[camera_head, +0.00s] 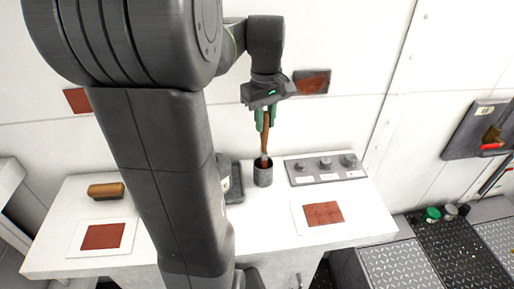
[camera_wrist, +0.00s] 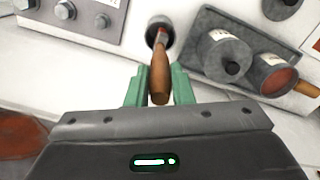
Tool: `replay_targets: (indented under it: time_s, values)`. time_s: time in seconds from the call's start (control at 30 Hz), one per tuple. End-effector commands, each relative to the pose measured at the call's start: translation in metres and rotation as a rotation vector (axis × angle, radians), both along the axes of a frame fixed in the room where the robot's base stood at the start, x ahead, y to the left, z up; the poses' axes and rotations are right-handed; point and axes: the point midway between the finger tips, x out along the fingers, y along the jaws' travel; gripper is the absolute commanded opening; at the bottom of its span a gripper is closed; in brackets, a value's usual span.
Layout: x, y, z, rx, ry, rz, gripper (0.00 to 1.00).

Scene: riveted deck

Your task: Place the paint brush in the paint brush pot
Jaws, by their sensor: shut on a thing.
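The paint brush (camera_head: 265,137) has a brown wooden handle and hangs roughly upright, head down. My gripper (camera_head: 265,118), with green fingers, is shut on the upper part of its handle. The paint brush pot (camera_head: 263,175) is a dark grey cup on the white table, directly below. The lower end of the brush is at the pot's mouth; I cannot tell how deep it reaches. In the wrist view the brush handle (camera_wrist: 160,78) is between the green fingers (camera_wrist: 159,88), and the pot (camera_wrist: 160,24) shows at its far end.
The white table (camera_head: 270,222) also bears a grey panel with knobs (camera_head: 326,168) on the right, red sample cards (camera_head: 323,213) and a wooden-backed block (camera_head: 106,190). A dark tray (camera_wrist: 290,40) with grey cans stands close beside the pot. My arm hides the table's middle.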

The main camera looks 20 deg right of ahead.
Motion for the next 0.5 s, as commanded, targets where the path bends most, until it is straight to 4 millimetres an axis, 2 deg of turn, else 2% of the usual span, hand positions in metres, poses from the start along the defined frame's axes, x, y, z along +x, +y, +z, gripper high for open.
replay_targets:
  time_s: [0.4, 0.5]
  values:
    - [0.000, 0.001, -0.052, 0.001, 0.001, 0.002, 0.01]
    - [0.000, 0.001, -0.058, 0.000, 0.000, 0.002, 0.01]
